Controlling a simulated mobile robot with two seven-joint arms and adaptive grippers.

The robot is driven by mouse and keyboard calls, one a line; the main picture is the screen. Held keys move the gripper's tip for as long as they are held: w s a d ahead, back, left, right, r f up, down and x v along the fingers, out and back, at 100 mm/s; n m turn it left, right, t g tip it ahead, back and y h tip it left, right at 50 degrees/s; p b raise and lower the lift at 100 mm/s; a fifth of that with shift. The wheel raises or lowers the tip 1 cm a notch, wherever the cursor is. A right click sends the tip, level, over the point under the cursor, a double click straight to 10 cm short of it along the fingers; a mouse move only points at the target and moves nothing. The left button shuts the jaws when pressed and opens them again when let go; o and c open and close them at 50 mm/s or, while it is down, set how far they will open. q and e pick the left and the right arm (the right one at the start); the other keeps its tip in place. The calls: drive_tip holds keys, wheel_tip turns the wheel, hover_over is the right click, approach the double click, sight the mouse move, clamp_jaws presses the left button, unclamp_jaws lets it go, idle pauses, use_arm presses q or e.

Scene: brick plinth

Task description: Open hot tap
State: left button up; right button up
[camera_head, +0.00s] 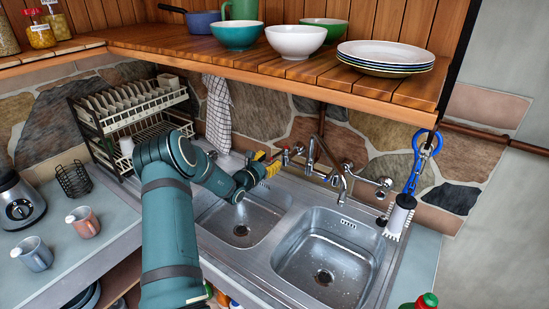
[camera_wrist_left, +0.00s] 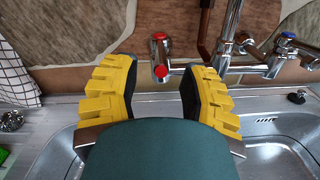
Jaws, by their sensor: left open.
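The hot tap (camera_wrist_left: 160,45) is a chrome fitting with red caps on the wall, ahead of and between my fingers in the left wrist view. In the head view the hot tap (camera_head: 285,158) shows just right of my left gripper (camera_head: 266,163). My left gripper, also in the left wrist view (camera_wrist_left: 160,85), is open, with yellow ridged fingers spread apart and nothing visible between them. The tap appears beyond the fingertips; I cannot tell the exact gap. The cold tap with a blue cap (camera_wrist_left: 289,36) is further right. My right gripper is not in view.
A double steel sink (camera_head: 300,215) lies below, with a chrome spout (camera_head: 341,185) over it. A wooden shelf (camera_head: 390,88) with bowls and plates overhangs the taps. A dish rack (camera_head: 130,112) and checked towel (camera_head: 219,110) are left. A brush (camera_head: 399,215) hangs right.

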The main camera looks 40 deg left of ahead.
sight(275, 155)
use_arm(q)
drive_tip(key=shift+w+a, duration=0.1)
drive_tip(key=shift+w, duration=1.55)
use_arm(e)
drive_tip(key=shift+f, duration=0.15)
use_arm(q)
clamp_jaws()
drive_tip(key=shift+s+a, duration=0.1)
drive_tip(key=shift+a, duration=0.05)
